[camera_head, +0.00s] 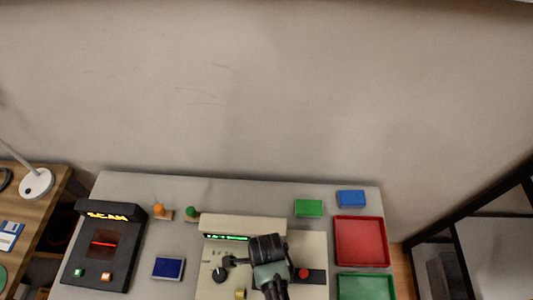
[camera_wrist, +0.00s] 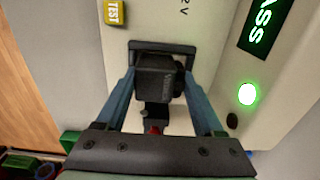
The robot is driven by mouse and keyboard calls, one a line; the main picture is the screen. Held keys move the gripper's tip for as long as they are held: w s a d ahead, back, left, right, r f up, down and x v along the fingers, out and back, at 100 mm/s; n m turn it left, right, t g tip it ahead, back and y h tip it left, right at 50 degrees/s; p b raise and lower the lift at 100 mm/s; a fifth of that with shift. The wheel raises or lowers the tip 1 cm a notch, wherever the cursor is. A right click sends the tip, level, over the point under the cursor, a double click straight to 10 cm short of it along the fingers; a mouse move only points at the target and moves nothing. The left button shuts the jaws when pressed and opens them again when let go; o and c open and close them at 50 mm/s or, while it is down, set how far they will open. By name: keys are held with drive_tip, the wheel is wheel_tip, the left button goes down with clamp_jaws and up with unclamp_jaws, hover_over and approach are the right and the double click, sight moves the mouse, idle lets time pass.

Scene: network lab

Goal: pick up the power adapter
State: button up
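The power adapter (camera_wrist: 158,78) is a black block in the wrist view, against the cream face of a tester (camera_wrist: 215,25). A black frame or bar shows just behind its top edge. My gripper (camera_wrist: 160,72) has its two blue-grey fingers on either side of the adapter, with narrow gaps that look clear of it. It looks open around the adapter, though contact at the far tips is hard to judge. In the head view my dark wrist covers part of the tester (camera_head: 245,225), and I cannot make out the adapter or the fingertips there.
The tester has a lit green display (camera_wrist: 268,22), a round green light (camera_wrist: 247,94) and a yellow TEST button (camera_wrist: 114,12). A black SCAN unit (camera_head: 105,245) stands at left. A red tray (camera_head: 360,242) and a green tray (camera_head: 365,288) stand at right. A wall is behind.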

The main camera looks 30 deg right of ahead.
drive_tip(key=c, duration=0.8)
